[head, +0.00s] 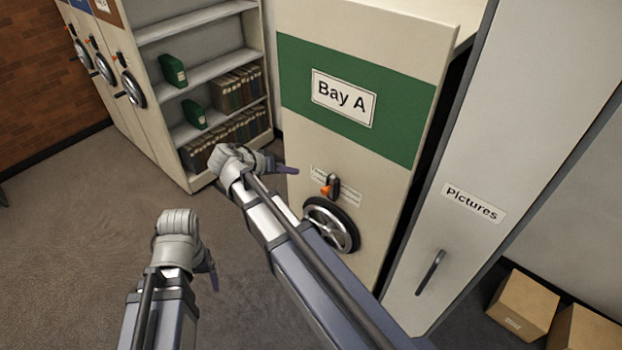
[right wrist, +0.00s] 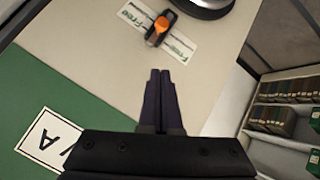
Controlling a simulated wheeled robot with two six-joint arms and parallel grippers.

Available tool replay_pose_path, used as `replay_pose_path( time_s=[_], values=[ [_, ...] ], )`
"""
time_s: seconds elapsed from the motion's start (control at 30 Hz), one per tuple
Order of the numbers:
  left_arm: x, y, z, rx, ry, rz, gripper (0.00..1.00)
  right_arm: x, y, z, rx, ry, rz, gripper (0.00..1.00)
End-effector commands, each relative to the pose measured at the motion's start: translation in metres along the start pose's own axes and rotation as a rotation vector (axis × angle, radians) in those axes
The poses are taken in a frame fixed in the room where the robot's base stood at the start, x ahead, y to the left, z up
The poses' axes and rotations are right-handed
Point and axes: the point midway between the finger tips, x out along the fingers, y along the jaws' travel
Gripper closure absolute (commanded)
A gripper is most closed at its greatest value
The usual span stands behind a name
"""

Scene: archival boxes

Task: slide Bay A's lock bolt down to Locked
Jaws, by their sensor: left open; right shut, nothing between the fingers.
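Bay A's end panel (head: 290,130) is cream with a green band and a "Bay A" sign (head: 344,98). Its lock bolt (head: 327,189) is a small orange knob on a dark mount, between white labels and just above the handwheel (head: 332,225). In the right wrist view the bolt (right wrist: 160,26) shows near the top, with "Free" readable on the labels. My right gripper (head: 287,170) is shut and empty, left of and a little above the bolt, apart from it. Its fingertips (right wrist: 160,72) show together. My left gripper (head: 213,278) is open and empty, low over the floor.
A "Pictures" panel (head: 450,230) with a dark handle stands right of Bay A. Cardboard boxes (head: 524,303) lie on the floor at lower right. Open shelving (head: 205,75) with green boxes and files stands behind left. The carpet (head: 80,240) at left is clear.

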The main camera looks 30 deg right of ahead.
Motion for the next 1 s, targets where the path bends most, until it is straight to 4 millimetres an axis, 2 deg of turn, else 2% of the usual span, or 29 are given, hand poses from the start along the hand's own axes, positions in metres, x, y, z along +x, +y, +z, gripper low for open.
replay_pose_path(
  time_s=[0.17,0.63,0.8,1.0],
  values=[
    [0.011,0.001,-0.001,0.004,0.0,0.0,0.2,0.013,-0.002,0.003,0.0,-0.001,0.0,1.0],
    [0.071,0.006,-0.005,0.02,0.003,-0.002,0.2,0.107,-0.003,0.005,0.0,-0.003,0.001,1.0],
    [0.087,0.007,-0.006,0.018,0.003,-0.002,0.2,0.119,-0.002,0.02,-0.002,-0.001,0.0,1.0],
    [0.097,0.008,-0.007,0.017,0.004,-0.002,0.2,0.127,-0.001,0.028,-0.002,-0.001,-0.001,1.0]
  ],
)
